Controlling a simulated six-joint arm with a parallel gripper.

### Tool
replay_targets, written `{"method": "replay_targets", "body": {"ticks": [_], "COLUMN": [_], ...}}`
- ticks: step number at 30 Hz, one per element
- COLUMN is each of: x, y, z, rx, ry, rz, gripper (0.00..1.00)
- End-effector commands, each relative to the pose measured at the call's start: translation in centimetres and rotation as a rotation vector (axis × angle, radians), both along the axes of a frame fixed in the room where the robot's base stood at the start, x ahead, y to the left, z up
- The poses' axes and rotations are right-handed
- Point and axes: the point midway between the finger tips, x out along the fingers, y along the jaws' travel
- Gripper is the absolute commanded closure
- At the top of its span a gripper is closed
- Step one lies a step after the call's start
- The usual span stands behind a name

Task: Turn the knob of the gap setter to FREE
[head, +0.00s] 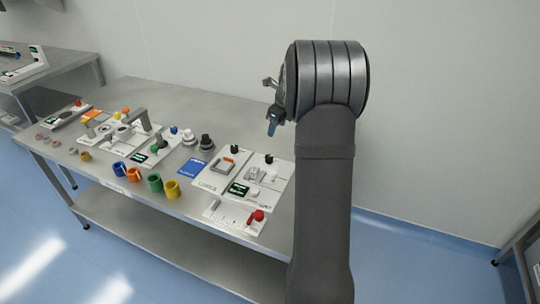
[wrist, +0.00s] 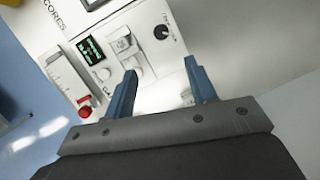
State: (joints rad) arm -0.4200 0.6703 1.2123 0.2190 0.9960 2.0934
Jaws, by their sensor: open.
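My gripper (wrist: 160,68) is open and empty, its two blue fingers apart above a white panel. In the head view my gripper (head: 272,126) is above the table's right part. In the wrist view this panel has a black knob (wrist: 161,32) with a dial marking, ahead of the fingers, a grey block fitting (wrist: 121,43), a dark display (wrist: 92,50) with green text and a pale round knob (wrist: 103,74). The black knob (head: 268,158) also shows in the head view. I cannot read which unit is the gap setter, nor a FREE mark.
A slider unit with a red knob (head: 257,215) stands at the table's front edge. Several coloured rings, other fixtures and a blue card (head: 192,168) fill the table (head: 205,108) further left.

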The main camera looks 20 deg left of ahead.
Motion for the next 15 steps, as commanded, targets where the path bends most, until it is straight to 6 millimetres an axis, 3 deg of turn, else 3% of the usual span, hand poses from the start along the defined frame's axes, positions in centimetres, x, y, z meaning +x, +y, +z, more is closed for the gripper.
{"method": "replay_targets", "body": {"ticks": [6,11,15], "x": [-0.8,-1.0,-0.7], "y": [-1.2,-1.4,-0.9], "z": [-0.4,-0.6,-2.0], "rx": [0.098,0.123,0.122], "ry": [0.055,0.069,0.072], "rz": [-0.316,-0.39,-0.394], "gripper": [0.48,0.48,0.48]}}
